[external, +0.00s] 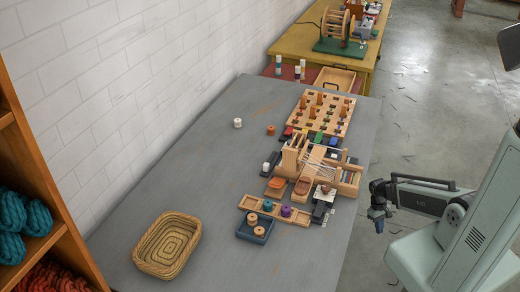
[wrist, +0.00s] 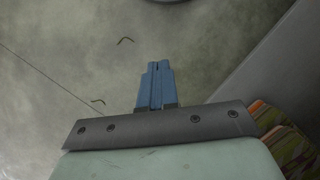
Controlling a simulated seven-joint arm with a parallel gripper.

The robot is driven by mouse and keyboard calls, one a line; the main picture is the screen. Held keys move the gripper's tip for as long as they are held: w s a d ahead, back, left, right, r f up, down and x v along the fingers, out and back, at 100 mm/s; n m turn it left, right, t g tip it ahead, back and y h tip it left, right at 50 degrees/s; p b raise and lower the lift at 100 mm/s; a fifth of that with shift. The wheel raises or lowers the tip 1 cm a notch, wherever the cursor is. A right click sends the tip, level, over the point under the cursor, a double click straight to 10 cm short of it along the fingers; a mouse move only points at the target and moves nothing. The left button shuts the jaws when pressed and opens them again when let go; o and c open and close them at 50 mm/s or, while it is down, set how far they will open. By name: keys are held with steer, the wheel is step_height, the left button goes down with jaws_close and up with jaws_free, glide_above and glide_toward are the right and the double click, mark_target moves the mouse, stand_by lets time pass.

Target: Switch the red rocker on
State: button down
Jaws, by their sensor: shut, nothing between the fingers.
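A small red piece (external: 288,131), which looks like the red rocker, sits on a dark base at the back of the wooden loom, left of a green one (external: 319,137) and a blue one (external: 333,141). It is too small to tell which way it is tipped. My gripper (external: 377,222) hangs over the floor, just beyond the table's right edge, well apart from the red piece. In the wrist view its blue fingers (wrist: 156,85) are together and empty, with bare floor beyond them. The red piece is not in the wrist view.
A pegboard (external: 335,112) lies behind. A blue tray (external: 247,233) and wicker basket (external: 150,262) are nearer the front. The table's left side is mostly clear.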

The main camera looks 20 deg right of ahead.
steer(key=w+d+r+t+h, duration=0.1)
steer(key=w+d+r+t, duration=0.1)
steer(key=w+d+r, duration=0.6)
steer(key=w+d+r+t, duration=0.1)
steer(key=w+d+r, duration=0.4)
steer(key=w+r, duration=0.6)
steer(key=w+d+r+t+h, duration=0.1)
steer(key=w+d+r+t, duration=0.1)
steer(key=w+d+r, duration=0.75)
steer(key=w+a+r+n+t+y, duration=0.1)
steer(key=w+a+r+n, duration=0.15)
steer(key=a+r, duration=0.5)
steer(key=w+a+r+n+y, duration=0.1)
steer(key=w+a+r, duration=0.35)
steer(key=a, duration=0.55)
steer(key=w+a+r+n+y, duration=0.1)
steer(key=a+r, duration=0.3)
steer(key=a, duration=1)
steer(key=w+a+r+n+y, duration=0.2)
steer(key=a+r+n, duration=0.2)
steer(key=a, duration=1)
steer(key=shift+w+a+r+g+y, duration=0.2)
steer(key=shift+r+g+y, duration=0.1)
steer(key=shift+r, duration=0.5)
steer(key=shift+f+n, duration=0.1)
steer(key=shift+n, duration=0.15)
